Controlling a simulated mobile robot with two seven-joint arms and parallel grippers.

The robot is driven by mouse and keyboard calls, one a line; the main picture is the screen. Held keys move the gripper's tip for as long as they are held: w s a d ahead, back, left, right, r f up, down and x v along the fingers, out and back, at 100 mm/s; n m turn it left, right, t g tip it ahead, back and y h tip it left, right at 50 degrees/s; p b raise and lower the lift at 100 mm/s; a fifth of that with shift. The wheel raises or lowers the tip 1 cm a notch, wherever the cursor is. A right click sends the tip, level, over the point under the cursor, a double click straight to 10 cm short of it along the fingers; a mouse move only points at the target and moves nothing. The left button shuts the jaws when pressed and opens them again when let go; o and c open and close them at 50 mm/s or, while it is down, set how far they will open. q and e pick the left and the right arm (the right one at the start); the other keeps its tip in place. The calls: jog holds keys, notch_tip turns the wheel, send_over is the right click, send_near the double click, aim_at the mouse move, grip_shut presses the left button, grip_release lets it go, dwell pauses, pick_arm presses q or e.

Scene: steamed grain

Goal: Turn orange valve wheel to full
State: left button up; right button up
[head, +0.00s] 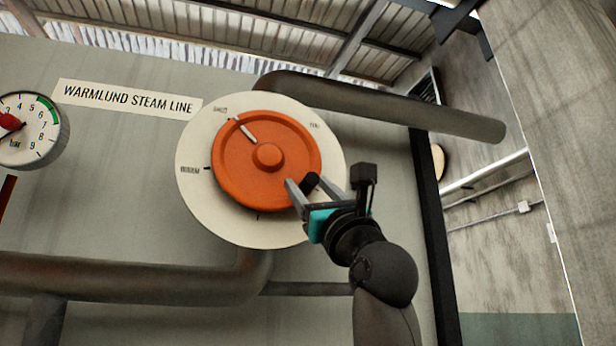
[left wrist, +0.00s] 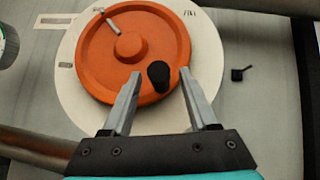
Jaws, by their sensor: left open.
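The orange valve wheel (head: 240,170) is mounted on a round cream dial plate (head: 193,190) on the grey wall. Its white pointer line (head: 245,130) points to the upper left, near a small label too small to read surely. A label at the upper right of the plate seems to read FULL (left wrist: 192,13). A dark knob (left wrist: 159,78) stands out from the wheel's lower right part. My left gripper (head: 306,183) is open at that knob, which shows between its two fingers in the left wrist view, with gaps on both sides. My right gripper is in neither view.
A pressure gauge (head: 42,140) with a red needle hub is at the left. A sign reading WARMLUND STEAM LINE (head: 128,97) is above. A thick pipe (head: 400,108) runs off behind the dial to the right, and another pipe (head: 130,278) runs below.

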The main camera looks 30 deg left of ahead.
pick_arm(q)
jog(key=shift+w+a+r, duration=0.2)
jog(key=shift+a+r, duration=0.2)
grip_shut()
dwell(0.4)
dwell(0.9)
